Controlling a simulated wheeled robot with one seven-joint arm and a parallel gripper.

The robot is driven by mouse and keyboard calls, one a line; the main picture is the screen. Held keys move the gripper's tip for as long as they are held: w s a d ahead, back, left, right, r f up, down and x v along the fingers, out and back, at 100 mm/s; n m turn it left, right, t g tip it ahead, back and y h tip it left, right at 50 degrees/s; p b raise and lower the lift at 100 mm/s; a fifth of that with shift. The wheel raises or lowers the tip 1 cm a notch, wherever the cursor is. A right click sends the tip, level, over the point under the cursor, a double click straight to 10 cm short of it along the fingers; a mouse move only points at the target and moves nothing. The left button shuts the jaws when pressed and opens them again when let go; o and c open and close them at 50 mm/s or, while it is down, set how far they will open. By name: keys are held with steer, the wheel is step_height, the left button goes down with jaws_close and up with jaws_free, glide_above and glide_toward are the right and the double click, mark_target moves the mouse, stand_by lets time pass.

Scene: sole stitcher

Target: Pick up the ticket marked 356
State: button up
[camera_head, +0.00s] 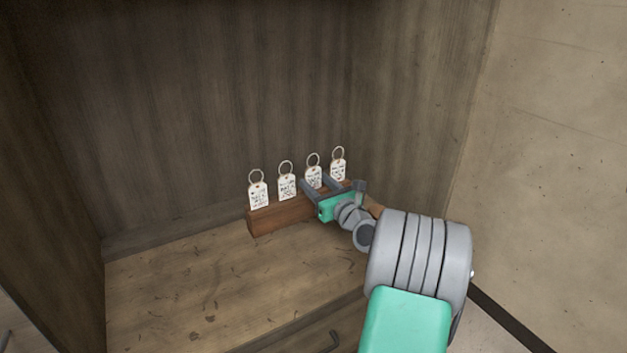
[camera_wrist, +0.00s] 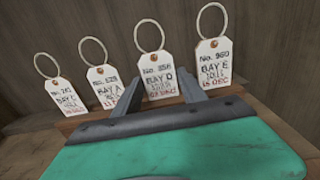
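The ticket marked 356 (camera_wrist: 158,74) is a white tag with a metal ring on top; its lines seem to read No. 356 and BAY D. It stands upright, third from the left in a row on a wooden block, and also shows in the head view (camera_head: 313,174). My gripper (camera_wrist: 157,92) is open, with one grey finger on each side of this ticket's lower part. In the head view my gripper (camera_head: 315,180) reaches in from the right. I cannot tell whether either finger touches the ticket.
Similar tickets stand left of it (camera_wrist: 105,86), at the far left (camera_wrist: 65,95) and close on the right (camera_wrist: 214,62). The wooden block (camera_head: 280,214) sits on a wooden surface (camera_head: 190,290) against a dark back panel. The surface's front left is clear.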

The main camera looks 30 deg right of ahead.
steer(key=c, duration=0.9)
